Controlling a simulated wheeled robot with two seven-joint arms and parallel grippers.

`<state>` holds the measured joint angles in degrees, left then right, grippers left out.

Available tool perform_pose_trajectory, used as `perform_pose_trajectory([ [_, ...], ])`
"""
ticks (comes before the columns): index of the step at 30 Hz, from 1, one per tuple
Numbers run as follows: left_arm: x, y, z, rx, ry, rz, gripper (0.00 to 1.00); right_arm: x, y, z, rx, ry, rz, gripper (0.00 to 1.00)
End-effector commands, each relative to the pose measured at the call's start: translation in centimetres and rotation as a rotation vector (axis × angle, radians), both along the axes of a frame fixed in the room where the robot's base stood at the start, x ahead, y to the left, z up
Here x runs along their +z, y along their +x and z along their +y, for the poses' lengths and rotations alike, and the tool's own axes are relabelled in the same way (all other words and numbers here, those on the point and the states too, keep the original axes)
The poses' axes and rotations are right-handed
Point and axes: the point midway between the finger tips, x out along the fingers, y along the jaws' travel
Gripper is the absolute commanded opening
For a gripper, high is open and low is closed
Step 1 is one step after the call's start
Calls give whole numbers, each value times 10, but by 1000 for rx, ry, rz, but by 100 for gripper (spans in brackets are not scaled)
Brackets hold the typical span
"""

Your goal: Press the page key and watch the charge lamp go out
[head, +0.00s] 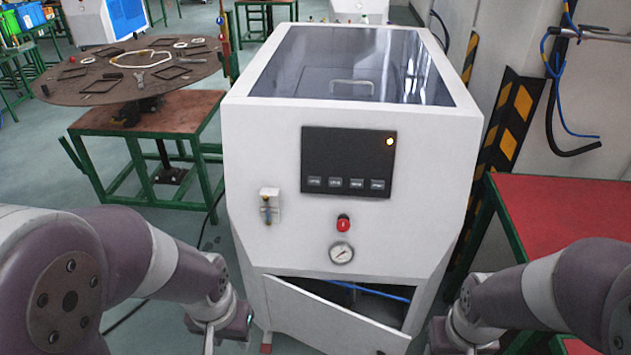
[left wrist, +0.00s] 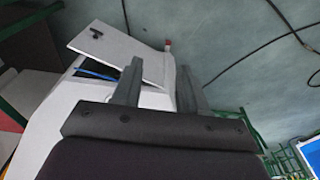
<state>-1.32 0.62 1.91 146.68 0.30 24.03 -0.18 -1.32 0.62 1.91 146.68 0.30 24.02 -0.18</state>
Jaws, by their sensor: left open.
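The white generator cabinet (head: 260,140) stands in front of me. Its black control panel (head: 345,150) has a row of several small keys (head: 346,184) along the bottom. Their labels are too small to read, so I cannot tell which is the page key. An amber charge lamp (head: 389,142) glows at the panel's upper right. My left gripper (head: 211,337) is low at the cabinet's left, well below the keys. In the left wrist view the jaws (left wrist: 159,76) are open and empty, with the cabinet behind them. My right wrist shows at lower right; its fingers are out of frame.
The lower door (head: 325,318) hangs ajar, with a blue hose (head: 385,292) inside. A red-topped table (head: 570,220) stands right; a round work table (head: 160,75) stands left.

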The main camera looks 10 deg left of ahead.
Motion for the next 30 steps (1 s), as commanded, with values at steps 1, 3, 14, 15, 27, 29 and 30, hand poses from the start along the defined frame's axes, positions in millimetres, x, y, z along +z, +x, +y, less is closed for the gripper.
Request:
perform_pose_trajectory([
  [1,0,0,0,0,0,0,43,0,0,0,0,0,0,43],
  [3,0,0,0,0,0,0,43,0,0,0,0,0,0,43],
  [14,0,0,0,0,0,0,0,0,0,0,0,0,0,43],
  [15,0,0,0,0,0,0,0,0,0,0,0,0,0,43],
  [27,0,0,0,0,0,0,0,0,0,0,0,0,0,43],
  [29,0,0,0,0,0,0,0,0,0,0,0,0,0,43],
  [30,0,0,0,0,0,0,0,0,0,0,0,0,0,43],
])
